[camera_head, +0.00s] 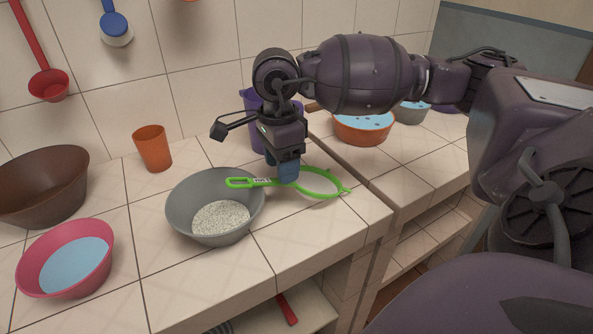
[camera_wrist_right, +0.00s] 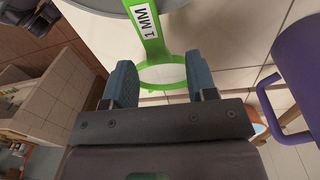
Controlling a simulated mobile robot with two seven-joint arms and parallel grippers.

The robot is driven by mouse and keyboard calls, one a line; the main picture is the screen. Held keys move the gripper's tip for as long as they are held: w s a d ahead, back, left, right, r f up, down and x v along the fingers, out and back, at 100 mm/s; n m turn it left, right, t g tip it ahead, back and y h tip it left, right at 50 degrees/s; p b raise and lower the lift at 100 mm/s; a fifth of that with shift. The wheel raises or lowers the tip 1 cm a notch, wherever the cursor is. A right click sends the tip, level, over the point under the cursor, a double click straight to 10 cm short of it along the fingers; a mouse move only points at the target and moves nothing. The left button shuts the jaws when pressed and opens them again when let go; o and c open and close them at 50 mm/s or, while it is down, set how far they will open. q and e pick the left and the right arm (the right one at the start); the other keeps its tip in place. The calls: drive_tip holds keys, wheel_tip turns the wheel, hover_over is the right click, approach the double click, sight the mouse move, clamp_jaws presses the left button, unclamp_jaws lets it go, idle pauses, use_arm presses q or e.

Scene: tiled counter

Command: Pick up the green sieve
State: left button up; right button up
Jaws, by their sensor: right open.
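The green sieve (camera_head: 337,190) has a round ring at its right end and a flat handle pointing left. Its handle tip reaches over the rim of a grey bowl (camera_head: 185,203) holding white grains. My right gripper (camera_head: 288,178) is above the sieve, where the handle meets the ring, pointing down. In the wrist view the two blue fingers (camera_wrist_right: 160,82) are apart, with the sieve (camera_wrist_right: 152,38) and its "1 MM" label beyond and between them. I cannot tell whether the fingers touch it. My left gripper is not in view.
A purple jug (camera_head: 251,101) stands behind my right gripper. An orange cup (camera_head: 152,148), a pink bowl (camera_head: 108,232) with blue liquid and a brown bowl (camera_head: 45,185) are to the left. An orange bowl (camera_head: 362,134) is behind right. The counter's front edge is close to the sieve.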

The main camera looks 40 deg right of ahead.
drive_tip(key=f, duration=0.4)
drive_tip(key=shift+s+a, duration=0.15)
drive_tip(key=shift+s, duration=0.05)
drive_tip(key=shift+r, duration=0.1)
clamp_jaws()
wheel_tip(320, 180, up, 20)
drive_tip(key=p, duration=0.2)
